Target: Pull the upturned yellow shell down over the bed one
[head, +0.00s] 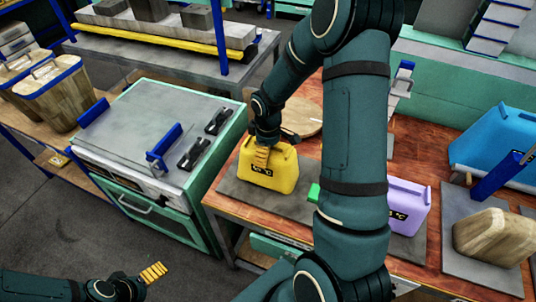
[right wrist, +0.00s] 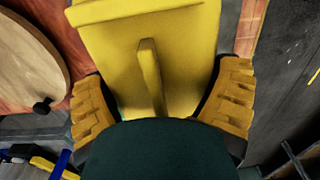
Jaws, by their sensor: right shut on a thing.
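The yellow shell (head: 282,171), with a dark °C label on its front, shows on the grey bed (head: 240,192) on the wooden bench. It looks closed in the head view; I cannot make out separate upper and lower halves. My right gripper (head: 262,157) is at its top left, reaching down from above. In the right wrist view, the yellow fingers (right wrist: 160,100) lie on both sides of the yellow shell (right wrist: 185,45), with a raised rib between them. My left gripper (head: 153,272) is low at the left, over the floor and away from the shell; its opening is unclear.
A purple shell (head: 402,200) and a blue shell (head: 495,140) stand right of my right arm. A round wooden board (head: 302,117) lies behind the yellow shell. A green-sided cabinet (head: 150,125) stands left.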

